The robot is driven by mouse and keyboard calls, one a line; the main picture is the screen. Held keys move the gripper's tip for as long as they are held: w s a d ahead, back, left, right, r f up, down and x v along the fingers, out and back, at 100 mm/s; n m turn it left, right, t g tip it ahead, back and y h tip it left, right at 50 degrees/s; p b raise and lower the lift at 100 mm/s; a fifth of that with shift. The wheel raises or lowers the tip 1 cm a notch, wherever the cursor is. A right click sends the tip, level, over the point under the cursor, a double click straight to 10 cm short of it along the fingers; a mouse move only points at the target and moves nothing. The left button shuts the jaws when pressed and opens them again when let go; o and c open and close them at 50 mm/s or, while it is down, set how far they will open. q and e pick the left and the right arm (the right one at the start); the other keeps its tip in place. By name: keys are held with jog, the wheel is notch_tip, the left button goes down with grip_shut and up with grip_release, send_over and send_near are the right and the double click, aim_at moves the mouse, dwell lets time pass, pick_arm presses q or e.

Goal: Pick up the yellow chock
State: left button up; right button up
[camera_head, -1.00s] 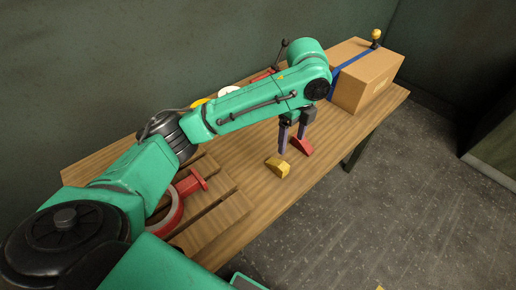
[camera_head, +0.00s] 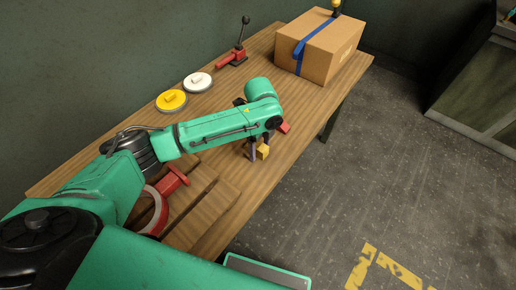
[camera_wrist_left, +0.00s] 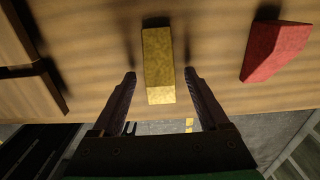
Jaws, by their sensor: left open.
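The yellow chock (camera_head: 263,152) lies on the wooden table near its front edge, partly hidden by my left gripper in the head view. In the left wrist view the yellow chock (camera_wrist_left: 158,66) lies lengthwise between and just beyond the fingertips. My left gripper (camera_wrist_left: 160,78) is open, one finger to each side of the chock, with gaps on both sides. It also shows in the head view (camera_head: 258,148), pointing down at the chock. My right gripper is not in view.
A red chock (camera_wrist_left: 275,48) lies to the right of the yellow one. A wooden pallet (camera_head: 215,208) with a red casting (camera_head: 172,182) is at the near left. Yellow (camera_head: 171,101) and white (camera_head: 198,82) discs, a red lever clamp (camera_head: 233,60) and a cardboard box (camera_head: 318,48) stand farther back.

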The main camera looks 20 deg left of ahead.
pick_arm(q)
grip_shut()
jog(key=shift+r, duration=0.1)
